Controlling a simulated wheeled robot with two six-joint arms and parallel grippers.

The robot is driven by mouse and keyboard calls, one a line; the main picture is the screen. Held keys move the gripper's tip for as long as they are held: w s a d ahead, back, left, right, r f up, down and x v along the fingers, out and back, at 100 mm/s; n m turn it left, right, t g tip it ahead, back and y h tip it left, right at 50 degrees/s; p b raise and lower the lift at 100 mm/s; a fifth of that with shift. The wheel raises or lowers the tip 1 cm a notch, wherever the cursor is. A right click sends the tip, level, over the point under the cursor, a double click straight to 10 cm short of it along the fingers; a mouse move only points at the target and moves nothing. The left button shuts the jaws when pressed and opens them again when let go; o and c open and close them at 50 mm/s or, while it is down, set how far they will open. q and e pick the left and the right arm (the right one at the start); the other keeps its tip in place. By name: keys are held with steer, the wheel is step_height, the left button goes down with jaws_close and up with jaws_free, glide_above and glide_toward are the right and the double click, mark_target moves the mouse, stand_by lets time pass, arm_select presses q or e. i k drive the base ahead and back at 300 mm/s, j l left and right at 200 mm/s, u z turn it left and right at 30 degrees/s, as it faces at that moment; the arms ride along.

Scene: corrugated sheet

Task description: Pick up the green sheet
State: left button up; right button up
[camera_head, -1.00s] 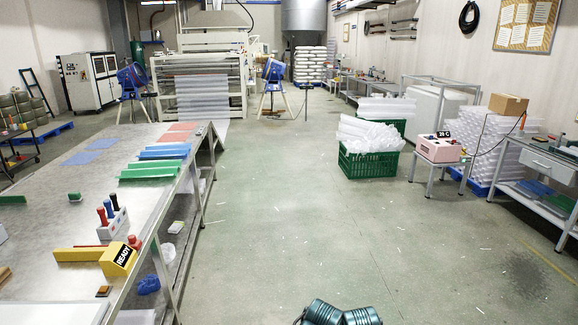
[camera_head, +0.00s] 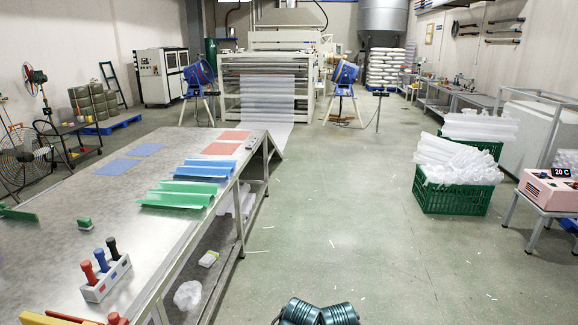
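Green corrugated sheet (camera_head: 178,199) lies near the right edge of the long metal table (camera_head: 125,190), in front of the blue sheets. It looks like two green pieces, one overlapping or just behind the other; I cannot tell which. Neither of my grippers shows in the head view, so I cannot see what they hold.
Blue corrugated sheets (camera_head: 207,169) lie just behind the green. Flat blue and red sheets lie farther back. A holder with three handled tools (camera_head: 106,276) stands at the table's front. Green crates (camera_head: 450,197) stand to the right. The aisle floor (camera_head: 330,230) is mostly clear.

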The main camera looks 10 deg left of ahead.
mark_target(187, 194)
steer(key=i, duration=1.85)
steer(key=i+u, duration=0.25)
steer(key=i, duration=0.4)
steer(key=i+l+u, duration=0.25)
steer(key=i, duration=0.4)
steer(key=i+j+u, duration=0.15)
steer(key=i+u, duration=0.7)
